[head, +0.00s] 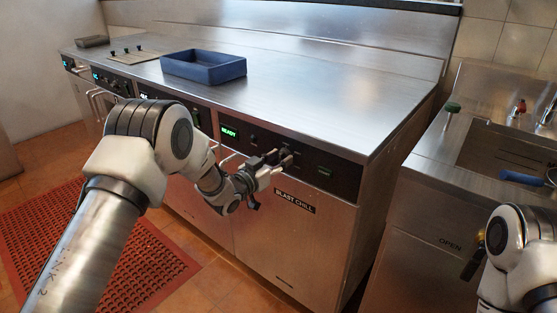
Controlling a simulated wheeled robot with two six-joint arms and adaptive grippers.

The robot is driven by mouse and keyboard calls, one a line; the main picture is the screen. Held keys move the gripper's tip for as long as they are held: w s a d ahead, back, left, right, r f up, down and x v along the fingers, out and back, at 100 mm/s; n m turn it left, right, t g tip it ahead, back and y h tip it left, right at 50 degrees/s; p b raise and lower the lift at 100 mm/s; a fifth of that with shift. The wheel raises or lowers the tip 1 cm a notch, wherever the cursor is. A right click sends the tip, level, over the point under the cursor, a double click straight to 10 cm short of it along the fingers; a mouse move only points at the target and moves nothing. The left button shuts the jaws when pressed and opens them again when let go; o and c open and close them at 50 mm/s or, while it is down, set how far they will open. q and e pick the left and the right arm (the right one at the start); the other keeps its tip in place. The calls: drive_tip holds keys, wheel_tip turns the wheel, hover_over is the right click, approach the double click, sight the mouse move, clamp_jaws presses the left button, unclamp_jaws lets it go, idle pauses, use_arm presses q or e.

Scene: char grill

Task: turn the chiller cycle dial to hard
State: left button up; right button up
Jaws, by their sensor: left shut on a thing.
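The chiller is the steel unit labelled "BLAST CHILL" (294,203). Its black control panel (345,172) runs along the top front edge, with a green "READY" display (229,132) at the left. My left gripper (277,160) is at the middle of this panel, shut on the cycle dial (287,156). The fingers cover most of the dial, so its pointer and marks cannot be read. My right arm shows at the lower right, but its gripper is not visible.
A blue tray (204,78) sits on the steel counter (310,95) above the panel. More panels and handles line the units to the left. A sink (508,148) with a green knob (453,107) and a red knob (520,104) is at right. A red mat (45,230) lies on the floor.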

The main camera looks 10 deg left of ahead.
use_arm(q)
drive_tip(key=shift+d+f+m+b, duration=0.1)
drive_tip(key=shift+f+m+b, duration=0.1)
drive_tip(key=shift+m+b, duration=4.8)
drive_tip(key=shift+d+f+m+b, duration=0.15)
drive_tip(key=shift+m+b, duration=2.85)
drive_tip(key=shift+m, duration=4)
drive_tip(key=shift+a, duration=0.1)
drive_tip(key=o, duration=1.1)
drive_tip(key=shift+s, duration=0.1)
